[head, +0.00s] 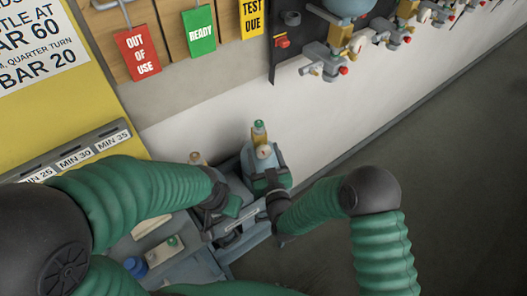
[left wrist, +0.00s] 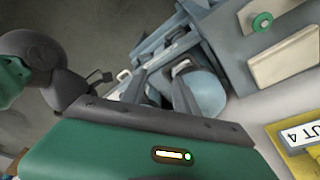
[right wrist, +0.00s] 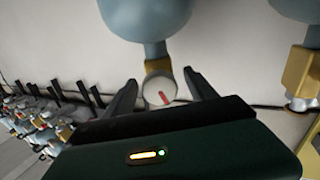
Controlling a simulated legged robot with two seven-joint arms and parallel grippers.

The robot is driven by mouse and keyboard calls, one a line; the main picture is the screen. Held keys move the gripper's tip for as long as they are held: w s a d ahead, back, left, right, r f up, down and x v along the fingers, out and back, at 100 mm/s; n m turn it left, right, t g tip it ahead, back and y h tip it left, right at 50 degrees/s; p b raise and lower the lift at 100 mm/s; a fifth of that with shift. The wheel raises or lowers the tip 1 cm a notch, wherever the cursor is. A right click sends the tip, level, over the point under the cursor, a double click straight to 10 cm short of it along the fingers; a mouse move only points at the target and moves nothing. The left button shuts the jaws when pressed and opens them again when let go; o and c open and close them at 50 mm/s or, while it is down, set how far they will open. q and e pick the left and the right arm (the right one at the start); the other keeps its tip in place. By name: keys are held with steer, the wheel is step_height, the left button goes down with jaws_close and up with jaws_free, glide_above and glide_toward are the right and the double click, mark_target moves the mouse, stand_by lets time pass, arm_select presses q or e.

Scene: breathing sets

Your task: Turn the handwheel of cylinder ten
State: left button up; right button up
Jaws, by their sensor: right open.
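In the head view a blue-grey cylinder with a yellow valve and green-topped handwheel (head: 259,127) stands by the wall. No number is readable on it, so I cannot tell whether it is cylinder ten. My right gripper (head: 270,178) is beside its body, partly hidden. In the right wrist view the right gripper (right wrist: 163,92) is open, its fingers apart on either side of a white round gauge (right wrist: 158,90) with a red mark. My left gripper (head: 217,207) is low, left of the cylinder. In the left wrist view its fingers (left wrist: 160,92) are near a blue-grey rounded body (left wrist: 205,92); their grip is unclear.
A second, yellowish valve top (head: 195,158) shows to the left. Red (head: 138,53), green (head: 202,30) and yellow tags hang on the wall above. Open floor (head: 460,170) lies to the right.

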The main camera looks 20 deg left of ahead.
steer(key=shift+d, duration=0.1)
steer(key=shift+c, duration=0.3)
steer(key=c, duration=1.3)
steer(key=shift+f+b, duration=0.15)
steer(key=shift+b, duration=0.2)
steer(key=shift+c, duration=0.2)
steer(key=m+b, duration=0.2)
steer(key=shift+f+m, duration=0.1)
steer(key=shift+m, duration=0.3)
steer(key=shift+r+m, duration=0.25)
steer(key=shift+m, duration=0.35)
steer(key=o, duration=1.4)
